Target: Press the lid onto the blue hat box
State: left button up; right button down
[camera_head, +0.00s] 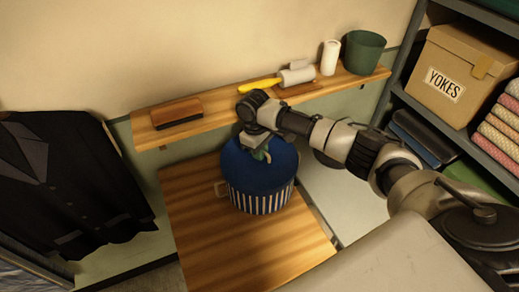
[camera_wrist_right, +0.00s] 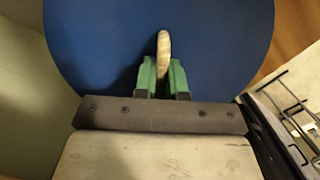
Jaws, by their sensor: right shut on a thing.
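The blue hat box (camera_head: 262,201) stands on the wooden table, with white stripes on its side. Its blue lid (camera_head: 240,167) lies on top; I cannot tell whether it is fully down all round. My right gripper (camera_head: 263,156) is over the middle of the lid, pointing down. In the right wrist view its green fingers (camera_wrist_right: 163,78) are shut on the lid's pale, narrow handle (camera_wrist_right: 163,48). The fingers and wrist hide part of the lid. My left gripper is not in view.
The wooden table (camera_head: 200,240) is clear in front of the box. Behind it, a wall shelf (camera_head: 215,98) holds a brown brush (camera_head: 177,111), a yellow-handled tool (camera_head: 259,86), a white cylinder (camera_head: 330,57) and a green pot (camera_head: 364,52). A dark jacket (camera_head: 75,180) hangs left.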

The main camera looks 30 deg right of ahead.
jog(key=shift+f+p, duration=0.45)
jog(key=shift+p, duration=0.5)
dwell(1.7)
jog(key=c, duration=0.6)
grip_release()
jog(key=shift+c, duration=0.2)
jog(key=shift+r+p, duration=1.5)
jog(key=shift+p, duration=0.05)
jog(key=shift+r, duration=2.5)
jog(key=shift+c, duration=0.2)
